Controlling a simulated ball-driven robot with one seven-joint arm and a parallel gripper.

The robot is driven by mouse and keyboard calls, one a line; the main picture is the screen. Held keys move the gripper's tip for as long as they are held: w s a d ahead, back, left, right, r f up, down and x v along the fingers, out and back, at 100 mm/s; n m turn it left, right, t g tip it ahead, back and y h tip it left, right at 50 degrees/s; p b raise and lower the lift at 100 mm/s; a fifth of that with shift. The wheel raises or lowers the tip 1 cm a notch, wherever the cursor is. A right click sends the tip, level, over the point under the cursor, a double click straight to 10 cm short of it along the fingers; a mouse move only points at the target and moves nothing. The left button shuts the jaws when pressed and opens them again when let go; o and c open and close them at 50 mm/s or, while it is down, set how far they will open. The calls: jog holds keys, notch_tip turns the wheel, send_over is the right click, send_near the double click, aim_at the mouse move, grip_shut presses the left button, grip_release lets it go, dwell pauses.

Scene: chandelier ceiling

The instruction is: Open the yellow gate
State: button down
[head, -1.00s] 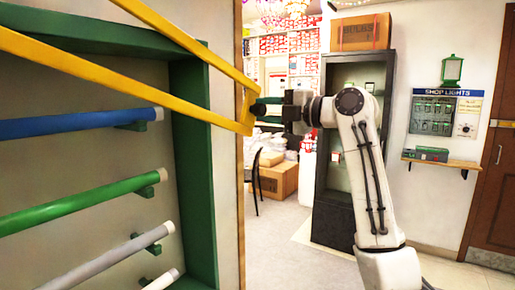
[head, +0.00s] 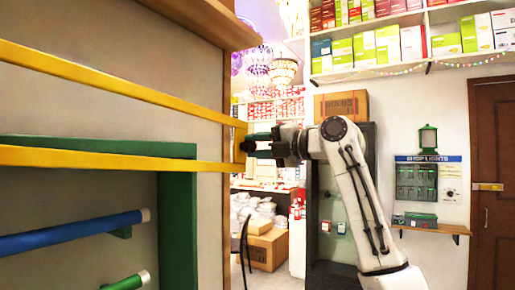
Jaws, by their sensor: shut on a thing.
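The yellow gate (head: 120,157) shows as two long yellow bars running from the left edge of the head view to a short upright yellow end piece (head: 240,135). My gripper (head: 249,144) is shut on this end piece at the bars' right end. The fingertips are small and partly hidden, so the exact grip point is unclear. My arm reaches in from the lower right. The gate's far left end is out of view.
A green frame (head: 178,215) with a blue tube (head: 70,233) stands on the left wall behind the bars. Beyond the opening are cardboard boxes (head: 268,248) and a dark cabinet (head: 335,225). A brown door (head: 495,190) is at right.

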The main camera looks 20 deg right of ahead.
jog(key=c, duration=0.8)
grip_release()
jog(key=shift+a, duration=0.1)
jog(key=b+v, duration=0.3)
jog(key=v, duration=0.7)
jog(key=shift+s+d+f, duration=0.1)
jog(key=shift+s+d, duration=0.2)
